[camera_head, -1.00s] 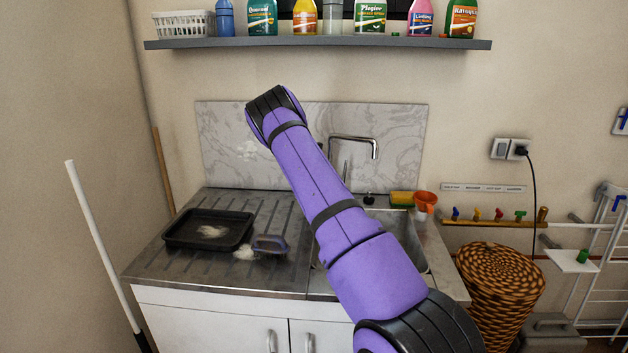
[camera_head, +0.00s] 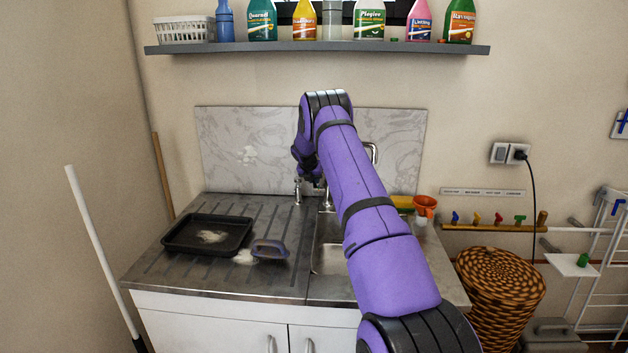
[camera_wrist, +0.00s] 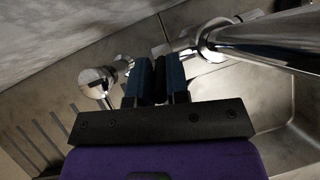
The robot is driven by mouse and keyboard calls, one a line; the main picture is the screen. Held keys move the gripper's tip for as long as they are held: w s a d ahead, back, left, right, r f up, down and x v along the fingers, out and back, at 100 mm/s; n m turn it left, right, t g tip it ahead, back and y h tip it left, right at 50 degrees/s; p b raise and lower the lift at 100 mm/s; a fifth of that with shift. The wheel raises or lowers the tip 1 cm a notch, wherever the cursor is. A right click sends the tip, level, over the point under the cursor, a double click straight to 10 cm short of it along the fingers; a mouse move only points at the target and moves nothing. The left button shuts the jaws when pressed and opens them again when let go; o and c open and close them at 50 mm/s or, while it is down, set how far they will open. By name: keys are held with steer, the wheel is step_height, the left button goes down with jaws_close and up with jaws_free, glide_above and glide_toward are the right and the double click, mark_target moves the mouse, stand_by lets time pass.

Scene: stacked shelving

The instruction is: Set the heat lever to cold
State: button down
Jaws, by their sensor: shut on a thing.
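My gripper (camera_wrist: 158,68) is shut, with its blue-padded fingers close together at the chrome tap fittings behind the sink. A chrome lever (camera_wrist: 97,84) with a rounded end shows just left of the fingers in the wrist view; the part between the fingers is hidden. A chrome upright fitting, seemingly this lever (camera_head: 298,190), shows beside my gripper (camera_head: 314,180) in the head view. The tap's thick chrome pipe (camera_wrist: 268,40) runs to the right of the fingers in the wrist view. Its curved spout (camera_head: 372,150) is mostly behind my arm in the head view.
A black tray (camera_head: 180,240) and a purple-handled brush (camera_head: 268,248) lie on the left drainboard. The sink basin (camera_head: 328,258) is partly behind my arm. An orange cup (camera_head: 426,206) stands at its right rear corner. A shelf (camera_head: 320,49) with bottles hangs above.

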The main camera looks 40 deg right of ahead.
steer(key=shift+a+f, duration=0.1)
steer(key=shift+f, duration=0.1)
steer(key=c, duration=1.1)
jaws_free()
steer(key=shift+r, duration=0.15)
steer(key=shift+a+r, duration=0.1)
steer(key=shift+r, duration=0.15)
steer(key=v, duration=1)
steer(key=shift+s, duration=0.15)
